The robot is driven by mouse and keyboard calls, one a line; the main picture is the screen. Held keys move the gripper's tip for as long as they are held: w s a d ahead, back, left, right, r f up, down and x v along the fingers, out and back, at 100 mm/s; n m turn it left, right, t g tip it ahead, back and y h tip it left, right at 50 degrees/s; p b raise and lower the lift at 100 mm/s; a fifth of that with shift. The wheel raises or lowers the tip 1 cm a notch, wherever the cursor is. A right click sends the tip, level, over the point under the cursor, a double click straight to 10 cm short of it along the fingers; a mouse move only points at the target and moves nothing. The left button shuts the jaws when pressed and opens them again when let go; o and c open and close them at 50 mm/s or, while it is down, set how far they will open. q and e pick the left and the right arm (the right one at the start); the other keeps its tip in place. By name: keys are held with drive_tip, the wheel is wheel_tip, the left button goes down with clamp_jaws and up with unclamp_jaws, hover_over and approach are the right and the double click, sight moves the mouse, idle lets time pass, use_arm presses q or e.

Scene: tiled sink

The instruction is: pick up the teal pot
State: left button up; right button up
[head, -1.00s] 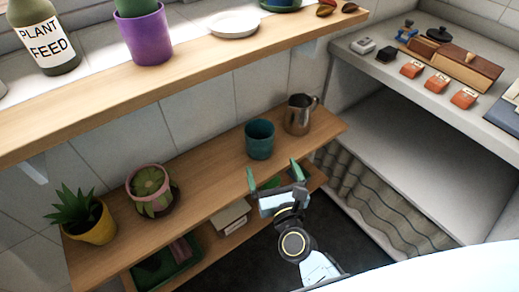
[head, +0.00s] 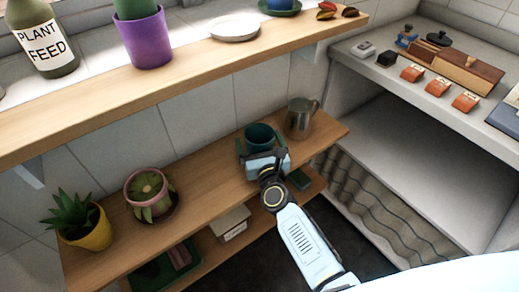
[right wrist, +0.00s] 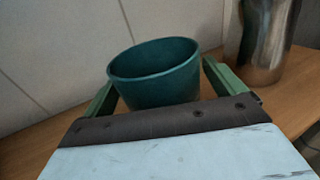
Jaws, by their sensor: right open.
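The teal pot (head: 259,134) stands upright on the middle wooden shelf, its lower part hidden behind my right gripper (head: 262,152) in the head view. In the right wrist view the teal pot (right wrist: 155,75) sits between the two green fingers of the right gripper (right wrist: 157,85), which are spread wide, one on each side. The pot looks empty. I cannot tell whether either finger touches it. My left gripper is not in view.
A metal jug (head: 301,118) stands just right of the pot, also close to the right finger in the wrist view (right wrist: 266,40). A pink pot with a succulent (head: 148,187) and a yellow pot (head: 88,230) stand further left. The upper shelf (head: 190,72) overhangs behind.

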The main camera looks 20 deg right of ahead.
drive_tip(key=c, duration=1.1)
drive_tip(key=shift+r, duration=0.1)
